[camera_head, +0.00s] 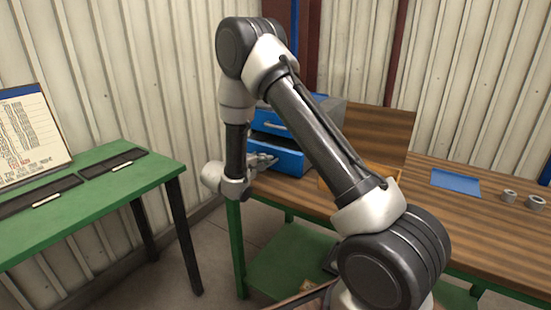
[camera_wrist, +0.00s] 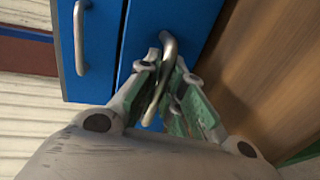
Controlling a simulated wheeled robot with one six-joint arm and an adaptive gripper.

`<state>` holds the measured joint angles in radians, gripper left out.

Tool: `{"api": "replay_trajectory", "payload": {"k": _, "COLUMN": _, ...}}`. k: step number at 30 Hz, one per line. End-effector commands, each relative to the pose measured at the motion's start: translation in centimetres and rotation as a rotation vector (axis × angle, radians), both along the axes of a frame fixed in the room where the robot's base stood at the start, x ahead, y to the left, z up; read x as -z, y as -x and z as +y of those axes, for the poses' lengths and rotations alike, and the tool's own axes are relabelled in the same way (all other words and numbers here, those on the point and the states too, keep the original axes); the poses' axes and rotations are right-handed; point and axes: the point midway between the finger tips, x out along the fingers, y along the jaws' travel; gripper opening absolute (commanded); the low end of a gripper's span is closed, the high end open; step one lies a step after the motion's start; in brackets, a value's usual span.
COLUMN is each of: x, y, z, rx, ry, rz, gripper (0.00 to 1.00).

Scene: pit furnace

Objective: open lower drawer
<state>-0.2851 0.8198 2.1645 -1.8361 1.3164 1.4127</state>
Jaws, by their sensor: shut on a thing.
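A blue cabinet with a grey top stands on the wooden workbench, partly hidden behind my arm. Its upper drawer (camera_head: 281,124) has a metal handle, which also shows at the left of the wrist view (camera_wrist: 80,38). The lower drawer (camera_head: 286,159) is below it and fills the middle of the wrist view (camera_wrist: 178,20). My gripper (camera_head: 266,161) is at the lower drawer's front. In the wrist view, my gripper (camera_wrist: 166,66) is shut on the lower drawer's curved metal handle (camera_wrist: 168,45), one finger on each side. I cannot tell how far the drawer is out.
The workbench (camera_head: 480,228) carries a blue sheet (camera_head: 455,182) and two metal rings (camera_head: 522,199) at right. An orange edge (camera_head: 376,171) shows behind my arm. A green table (camera_head: 110,185) with a propped board (camera_head: 30,135) stands left. Floor (camera_head: 205,245) shows between the tables.

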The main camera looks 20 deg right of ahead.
Motion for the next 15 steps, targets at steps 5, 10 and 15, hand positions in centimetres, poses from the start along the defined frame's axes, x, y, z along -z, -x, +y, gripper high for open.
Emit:
{"api": "replay_trajectory", "payload": {"k": 5, "x": 0.1, "y": 2.2, "z": 3.4, "rx": -0.004, "ry": 0.000, "rz": 0.002, "gripper": 0.00}}
{"api": "replay_trajectory", "payload": {"k": 10, "x": 0.0, "y": 3.7, "z": 5.7, "rx": -0.002, "ry": 0.000, "rz": 0.002, "gripper": 0.00}}
{"api": "replay_trajectory", "payload": {"k": 15, "x": 0.1, "y": 4.6, "z": 6.9, "rx": 0.000, "ry": 0.000, "rz": 0.001, "gripper": 0.00}}
